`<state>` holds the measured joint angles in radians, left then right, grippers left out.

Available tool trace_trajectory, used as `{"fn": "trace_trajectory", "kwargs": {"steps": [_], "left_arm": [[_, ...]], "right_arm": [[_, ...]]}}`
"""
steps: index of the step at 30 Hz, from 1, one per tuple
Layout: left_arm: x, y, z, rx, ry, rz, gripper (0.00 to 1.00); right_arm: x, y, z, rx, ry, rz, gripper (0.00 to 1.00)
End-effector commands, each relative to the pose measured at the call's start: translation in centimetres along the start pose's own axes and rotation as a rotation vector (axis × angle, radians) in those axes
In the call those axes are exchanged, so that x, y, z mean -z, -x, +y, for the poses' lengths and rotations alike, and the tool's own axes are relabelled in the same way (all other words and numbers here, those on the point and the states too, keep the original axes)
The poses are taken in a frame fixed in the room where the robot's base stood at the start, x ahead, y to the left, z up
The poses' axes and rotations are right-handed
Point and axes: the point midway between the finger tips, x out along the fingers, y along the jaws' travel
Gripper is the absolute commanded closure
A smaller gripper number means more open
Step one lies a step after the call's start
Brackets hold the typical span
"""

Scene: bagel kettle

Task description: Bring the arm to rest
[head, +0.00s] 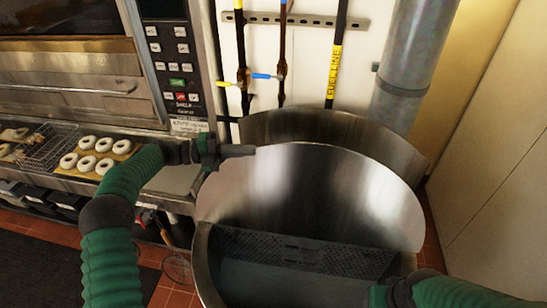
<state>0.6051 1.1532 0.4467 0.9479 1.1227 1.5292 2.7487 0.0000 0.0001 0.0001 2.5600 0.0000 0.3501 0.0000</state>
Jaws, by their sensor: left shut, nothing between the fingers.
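My left gripper (238,151) is shut and empty. It points right in front of the upper left rim of the big metal kettle (310,190), at the end of my green left arm. My right arm enters at the bottom right corner, over the kettle's right front side. Its gripper's fingers cannot be made out there. Inside the kettle I see a perforated metal panel (300,254) across the lower part.
White bagels (86,163) lie on a board at the left, next to a wire basket (48,148). An oven (75,70) with a keypad panel stands behind. Pipes with valves run up the wall behind the kettle. A wide grey duct (412,60) stands at the back right.

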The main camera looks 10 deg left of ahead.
Motion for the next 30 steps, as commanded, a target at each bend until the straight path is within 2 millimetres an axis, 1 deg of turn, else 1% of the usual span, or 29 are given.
{"fn": "trace_trajectory", "kwargs": {"steps": [1, 3, 6, 8, 13, 14, 16, 17, 18, 19, 20, 21, 23, 24, 26, 27, 29, 30], "left_arm": [[-0.1, 1.3, 0.5, 0.000, -0.004, -0.004, 1.00], [-0.1, 2.9, 0.5, -0.001, -0.002, -0.003, 1.00], [-0.1, 4.3, 0.3, 0.000, -0.001, -0.001, 1.00], [-0.1, 4.8, 0.1, -0.001, -0.002, -0.001, 1.00], [0.1, 4.9, 0.1, -0.006, -0.005, 0.002, 1.00], [0.1, 4.6, 0.3, -0.016, -0.016, 0.004, 1.00], [0.6, 3.0, 1.9, -0.075, -0.078, 0.019, 1.00], [1.0, 2.0, 3.0, -0.119, -0.128, 0.031, 1.00], [1.8, 0.3, 5.1, -0.194, -0.218, 0.060, 1.00], [2.7, -1.0, 7.0, -0.263, -0.305, 0.092, 1.00], [3.7, -2.1, 9.1, -0.340, -0.409, 0.134, 1.00], [5.4, -3.3, 12.1, -0.445, -0.565, 0.212, 1.00], [8.1, -4.0, 16.3, -0.587, -0.819, 0.363, 1.00], [10.0, -3.8, 18.9, -0.663, -0.991, 0.486, 1.00], [12.8, -2.8, 22.3, -0.747, -1.251, 0.702, 1.00], [14.7, -1.7, 24.3, -0.778, -1.423, 0.864, 1.00], [17.3, 0.2, 26.8, -0.784, -1.674, 1.132, 1.00], [19.1, 1.6, 28.2, -0.756, -1.835, 1.323, 1.00]], "right_arm": [[-0.2, -1.1, 0.0, 0.000, 0.000, 0.000, 0.56], [-0.4, -1.5, 0.0, 0.000, 0.000, 0.000, 0.56], [-0.4, -1.9, 0.0, 0.000, 0.000, 0.000, 0.56], [-0.5, -1.9, 0.0, 0.000, 0.000, 0.000, 0.56], [-0.5, -2.0, 0.0, 0.000, 0.000, 0.000, 0.56], [-0.5, -2.1, 0.0, 0.000, 0.000, 0.000, 0.56], [-0.7, -2.8, 0.0, 0.000, 0.000, 0.001, 0.56], [-0.8, -3.3, 0.0, 0.000, 0.000, 0.001, 0.56], [-0.9, -4.1, 0.0, 0.000, 0.000, 0.001, 0.56], [-1.1, -4.7, 0.0, 0.000, 0.000, 0.000, 0.56], [-1.3, -5.5, 0.0, 0.000, 0.000, 0.000, 0.56], [-1.5, -6.4, 0.0, 0.000, 0.000, 0.000, 0.56], [-1.8, -7.8, 0.0, 0.000, 0.000, 0.000, 0.56], [-2.0, -8.6, 0.0, 0.000, 0.000, 0.000, 0.56], [-2.3, -9.9, 0.0, 0.000, 0.000, 0.000, 0.56], [-2.5, -10.7, 0.0, 0.000, 0.000, 0.000, 0.56], [-2.8, -11.9, 0.0, 0.000, 0.000, 0.000, 0.56], [-3.0, -12.8, 0.0, 0.000, 0.000, 0.000, 0.56]]}}
